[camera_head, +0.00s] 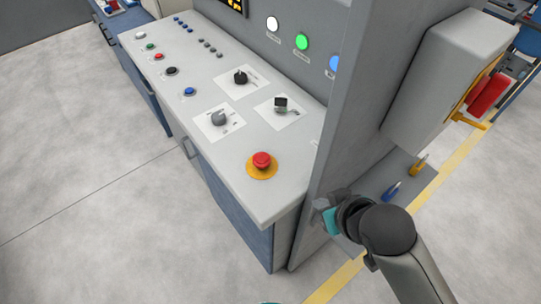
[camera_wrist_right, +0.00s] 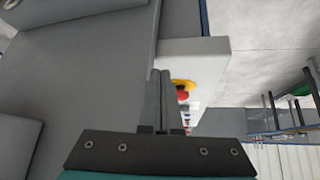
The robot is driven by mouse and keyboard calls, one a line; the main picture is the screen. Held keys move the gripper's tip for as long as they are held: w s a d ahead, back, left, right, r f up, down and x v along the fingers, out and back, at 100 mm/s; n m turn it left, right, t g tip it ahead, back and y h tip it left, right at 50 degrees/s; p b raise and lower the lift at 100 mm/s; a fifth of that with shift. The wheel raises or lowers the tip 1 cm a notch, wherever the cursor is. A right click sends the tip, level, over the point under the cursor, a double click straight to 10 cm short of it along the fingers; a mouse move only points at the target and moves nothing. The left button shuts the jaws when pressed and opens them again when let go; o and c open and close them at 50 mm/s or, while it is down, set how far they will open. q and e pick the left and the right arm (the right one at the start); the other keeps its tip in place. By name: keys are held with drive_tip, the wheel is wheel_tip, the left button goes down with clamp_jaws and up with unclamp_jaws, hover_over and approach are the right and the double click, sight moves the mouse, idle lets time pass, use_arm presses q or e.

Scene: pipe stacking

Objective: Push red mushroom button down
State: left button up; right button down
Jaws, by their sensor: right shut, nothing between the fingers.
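The red mushroom button (camera_head: 262,159) sits on a round yellow plate (camera_head: 252,172) near the front right corner of the grey control panel. In the right wrist view the button (camera_wrist_right: 183,96) shows just right of the fingers, partly hidden by them. My right gripper (camera_head: 320,205) is to the right of the button and apart from it, close to the edge of the upright grey cabinet wall. In the right wrist view its two fingers (camera_wrist_right: 160,78) are together with nothing between them. My left gripper is not in view.
The panel (camera_head: 215,80) holds several other small buttons and rotary knobs, such as a knob (camera_head: 219,118) left of the red button. The upright cabinet wall (camera_head: 350,110) stands beside my right gripper. A grey box with a red handle (camera_head: 490,95) hangs at the right.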

drive_tip(key=w+a+r+n+t+y, duration=0.2)
drive_tip(key=w+a+r+n+y, duration=0.1)
drive_tip(key=r, duration=0.4)
drive_tip(key=shift+w+a+r+y, duration=0.25)
drive_tip(key=shift+w+a+y, duration=0.35)
drive_tip(key=shift+w+a, duration=0.55)
drive_tip(key=shift+s+a, duration=0.1)
drive_tip(key=shift+s, duration=0.05)
drive_tip(key=b, duration=0.1)
approach(262, 159)
drive_tip(key=w+a, duration=0.3)
drive_tip(key=shift+w+d+f+b, duration=0.15)
drive_tip(key=shift+f+b, duration=0.1)
drive_tip(key=shift+f, duration=0.25)
drive_tip(key=shift+w+a+f+b, duration=0.1)
drive_tip(key=shift+w+f+b, duration=0.1)
drive_tip(key=shift+f, duration=0.95)
